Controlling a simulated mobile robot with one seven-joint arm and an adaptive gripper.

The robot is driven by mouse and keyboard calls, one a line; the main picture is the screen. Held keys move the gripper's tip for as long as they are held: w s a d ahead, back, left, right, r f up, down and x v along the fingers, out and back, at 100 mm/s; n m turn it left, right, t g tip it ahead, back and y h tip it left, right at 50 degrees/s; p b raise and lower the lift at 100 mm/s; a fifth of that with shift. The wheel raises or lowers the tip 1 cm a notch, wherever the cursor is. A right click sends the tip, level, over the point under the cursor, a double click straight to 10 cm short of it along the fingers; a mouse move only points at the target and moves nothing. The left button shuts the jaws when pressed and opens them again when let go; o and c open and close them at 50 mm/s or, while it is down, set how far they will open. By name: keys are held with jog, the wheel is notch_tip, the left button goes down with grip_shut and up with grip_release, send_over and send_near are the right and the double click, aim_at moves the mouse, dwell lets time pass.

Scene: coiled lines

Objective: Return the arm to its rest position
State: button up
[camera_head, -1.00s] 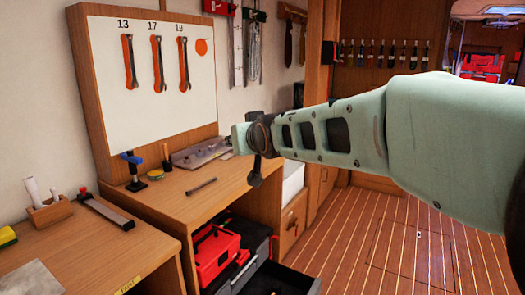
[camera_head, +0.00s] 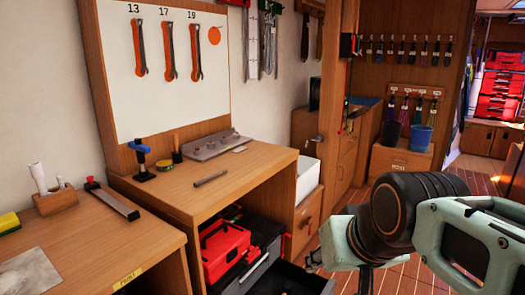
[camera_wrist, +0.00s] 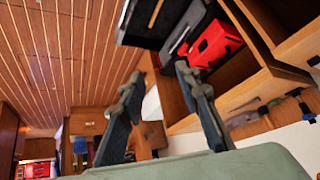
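My arm (camera_head: 480,235) is at the lower right of the head view, low over the floor beside the workbench. My gripper (camera_wrist: 158,78) shows in the wrist view with its two fingers spread apart and nothing held between them. In the head view the gripper is mostly out of frame or hidden, so its pose cannot be told there. In the wrist view the fingers stand out over the plank floor (camera_wrist: 60,60), near the open compartment under the bench.
The workbench (camera_head: 235,180) carries a thin metal bar (camera_head: 210,178), a grey holder block (camera_head: 212,146) and a blue-handled clamp (camera_head: 141,158). Below it are a red toolbox (camera_head: 223,252) and an open drawer (camera_head: 285,280). Several wrenches hang on the white board (camera_head: 205,80). Buckets (camera_head: 420,138) stand on a cabinet behind.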

jog(key=s+d+f+g+h, duration=0.1)
jog(key=s+d+f+g, duration=0.1)
jog(key=s+f, duration=0.4)
notch_tip(320, 180, up, 31)
jog(key=p, duration=2.9)
jog(key=shift+s+a+f, duration=0.15)
jog(key=shift+f, duration=0.05)
